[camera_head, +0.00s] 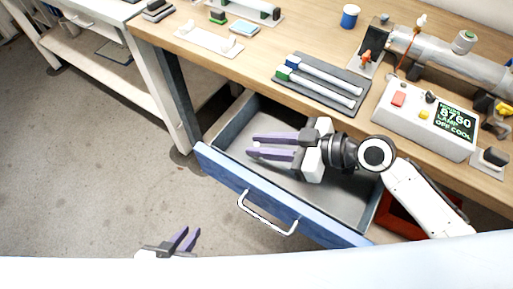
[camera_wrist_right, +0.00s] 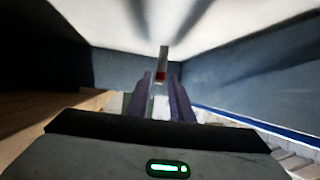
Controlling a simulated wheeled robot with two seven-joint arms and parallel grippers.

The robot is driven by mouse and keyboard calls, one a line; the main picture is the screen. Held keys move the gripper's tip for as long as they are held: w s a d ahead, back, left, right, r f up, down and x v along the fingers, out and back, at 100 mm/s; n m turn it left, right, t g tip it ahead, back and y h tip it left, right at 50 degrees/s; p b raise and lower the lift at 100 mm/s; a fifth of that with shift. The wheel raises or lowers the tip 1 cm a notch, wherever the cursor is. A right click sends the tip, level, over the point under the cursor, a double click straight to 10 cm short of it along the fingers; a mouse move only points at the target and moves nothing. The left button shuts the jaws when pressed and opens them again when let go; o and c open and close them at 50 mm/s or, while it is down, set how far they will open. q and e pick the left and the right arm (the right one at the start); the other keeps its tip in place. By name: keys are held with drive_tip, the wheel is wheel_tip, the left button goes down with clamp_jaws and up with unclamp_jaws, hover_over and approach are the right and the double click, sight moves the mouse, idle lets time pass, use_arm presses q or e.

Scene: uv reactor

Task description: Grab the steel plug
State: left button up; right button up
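My right gripper (camera_head: 251,146) is inside the open drawer, its two purple fingers parallel with a gap between them. In the right wrist view the fingers (camera_wrist_right: 160,82) stand apart. A small upright grey piece with a red band (camera_wrist_right: 162,63), possibly the steel plug, shows in line with the gap, at or just beyond the fingertips. I cannot tell whether it touches them. I cannot make it out in the head view. My left gripper (camera_head: 189,234) is low in the head view, open and empty, in front of the drawer.
The blue-fronted drawer (camera_head: 222,173) is pulled out, with a white handle (camera_head: 266,214). Above it the wooden bench (camera_head: 245,64) carries a dark tray (camera_head: 290,84) with two tubes, a control box (camera_head: 385,119) with a lit display, and a grey cylinder apparatus (camera_head: 460,64). A red bin (camera_head: 398,221) lies lower right.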

drive_tip(key=x, duration=0.5)
drive_tip(key=shift+w+a, duration=0.1)
drive_tip(key=shift+a, duration=0.15)
clamp_jaws()
